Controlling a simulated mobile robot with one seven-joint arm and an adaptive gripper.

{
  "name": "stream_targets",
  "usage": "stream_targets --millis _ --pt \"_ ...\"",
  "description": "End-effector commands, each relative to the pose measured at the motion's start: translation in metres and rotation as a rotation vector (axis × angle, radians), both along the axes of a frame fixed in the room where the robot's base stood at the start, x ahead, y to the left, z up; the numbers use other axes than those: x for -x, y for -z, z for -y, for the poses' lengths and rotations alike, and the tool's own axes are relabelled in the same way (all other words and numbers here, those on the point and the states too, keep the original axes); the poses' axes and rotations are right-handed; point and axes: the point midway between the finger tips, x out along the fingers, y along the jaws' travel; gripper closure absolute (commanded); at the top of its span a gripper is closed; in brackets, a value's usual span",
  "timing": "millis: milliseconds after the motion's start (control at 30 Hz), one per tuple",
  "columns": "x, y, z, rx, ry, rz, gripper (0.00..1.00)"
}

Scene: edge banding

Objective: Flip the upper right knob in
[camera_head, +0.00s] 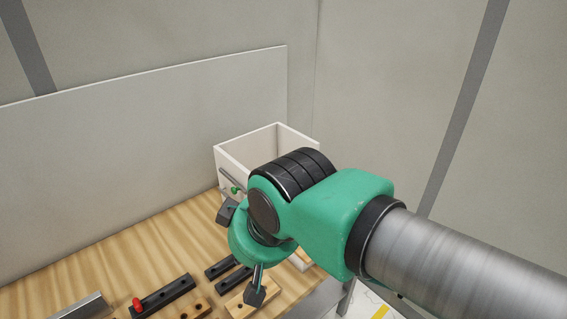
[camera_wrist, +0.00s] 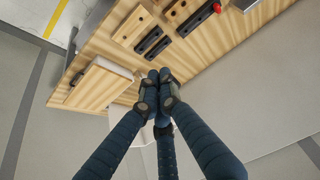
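I cannot tell which is the upper right knob. My gripper (camera_wrist: 160,85) points at the table, with its dark blue fingers drawn together at the tips and nothing visible between them. In the head view my green wrist hides part of the box and the table.
The wooden table (camera_head: 150,240) carries black bars (camera_head: 165,296) and drilled wooden blocks (camera_head: 236,305). A tall white panel (camera_head: 140,130) stands behind. The table's middle is mostly clear.

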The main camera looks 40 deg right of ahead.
Motion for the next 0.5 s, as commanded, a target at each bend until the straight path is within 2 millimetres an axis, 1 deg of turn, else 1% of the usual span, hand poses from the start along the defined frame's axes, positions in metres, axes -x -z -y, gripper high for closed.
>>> stream_targets --millis 167,400,500 --pt "0.000 -0.016 0.000 0.000 0.000 0.002 1.00" --pt "-0.001 -0.049 0.000 0.000 0.000 0.003 1.00" --pt "-0.012 -0.051 0.008 -0.002 0.041 0.017 1.00"
